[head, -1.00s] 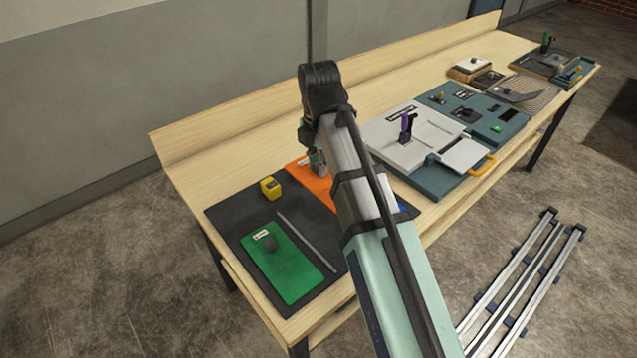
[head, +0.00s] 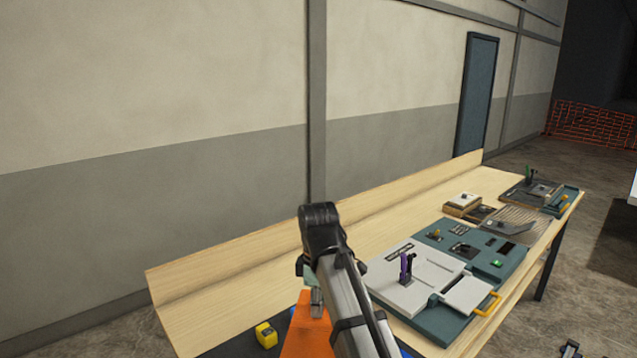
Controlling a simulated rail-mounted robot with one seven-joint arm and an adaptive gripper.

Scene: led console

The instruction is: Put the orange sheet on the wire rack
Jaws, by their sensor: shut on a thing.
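The orange sheet (head: 305,340) is at the bottom of the head view, partly hidden by my arm, and its lower part is cut off by the frame edge. My gripper (head: 315,301) is at the sheet's upper end, shut on it, with the fingertips mostly hidden. The sheet appears raised a little off the dark mat. The wire rack (head: 517,226) is a grey mesh surface toward the far right end of the bench, well apart from my gripper.
A teal console (head: 428,325) with a pale panel, a purple lever (head: 405,266) and a yellow handle (head: 487,305) lies between my gripper and the rack. A yellow cube (head: 266,335) is left of the sheet. The bench's back strip is clear.

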